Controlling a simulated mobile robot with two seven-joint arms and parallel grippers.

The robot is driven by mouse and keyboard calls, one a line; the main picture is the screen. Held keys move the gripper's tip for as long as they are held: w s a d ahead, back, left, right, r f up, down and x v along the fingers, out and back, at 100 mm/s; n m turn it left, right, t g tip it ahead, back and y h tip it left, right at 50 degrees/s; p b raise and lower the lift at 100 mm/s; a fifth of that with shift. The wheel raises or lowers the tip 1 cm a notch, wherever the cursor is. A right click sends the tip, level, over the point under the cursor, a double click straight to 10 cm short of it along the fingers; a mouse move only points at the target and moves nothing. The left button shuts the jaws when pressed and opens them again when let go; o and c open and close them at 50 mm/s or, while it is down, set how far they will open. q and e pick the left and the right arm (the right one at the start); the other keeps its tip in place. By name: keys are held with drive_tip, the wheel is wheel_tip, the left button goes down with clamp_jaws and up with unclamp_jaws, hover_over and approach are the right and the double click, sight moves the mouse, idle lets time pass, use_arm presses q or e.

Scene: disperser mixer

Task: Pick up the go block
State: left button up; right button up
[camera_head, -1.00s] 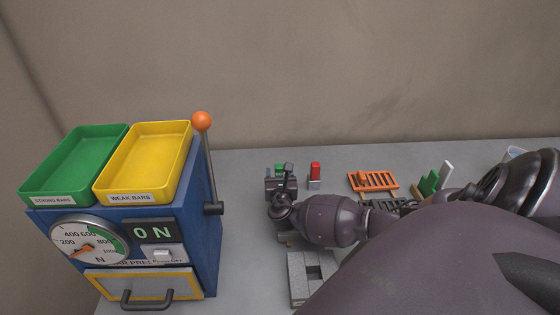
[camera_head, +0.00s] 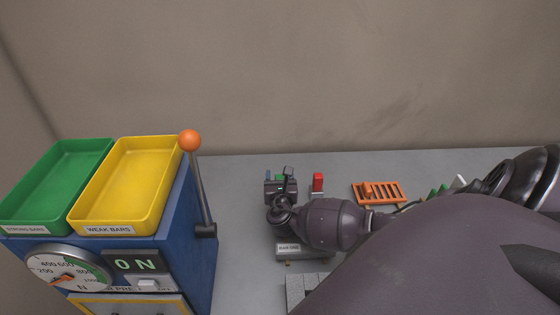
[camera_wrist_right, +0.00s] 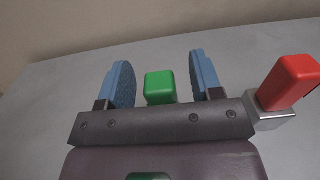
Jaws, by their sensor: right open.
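A green block (camera_wrist_right: 160,86), which I take to be the go block, stands between the two blue-padded fingers of my right gripper (camera_wrist_right: 159,65) in the right wrist view. The fingers are open, with a gap on each side of the block. Its lower part is hidden behind the gripper body, and no lettering shows on it. In the head view my right gripper (camera_head: 281,178) is over the table left of the red block, and only a sliver of green shows there. My left gripper is not in view.
A red block (camera_wrist_right: 290,82) in a metal holder stands close to the right of my gripper. An orange rack (camera_head: 379,194) lies further right. A labelled grey holder (camera_head: 303,252) is under my right arm. The blue machine (camera_head: 185,235) with its lever stands at left.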

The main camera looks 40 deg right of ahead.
drive_tip(key=shift+a+r, duration=0.1)
drive_tip(key=shift+a, duration=0.05)
drive_tip(key=shift+c, duration=1)
clamp_jaws()
drive_tip(key=shift+r, duration=0.15)
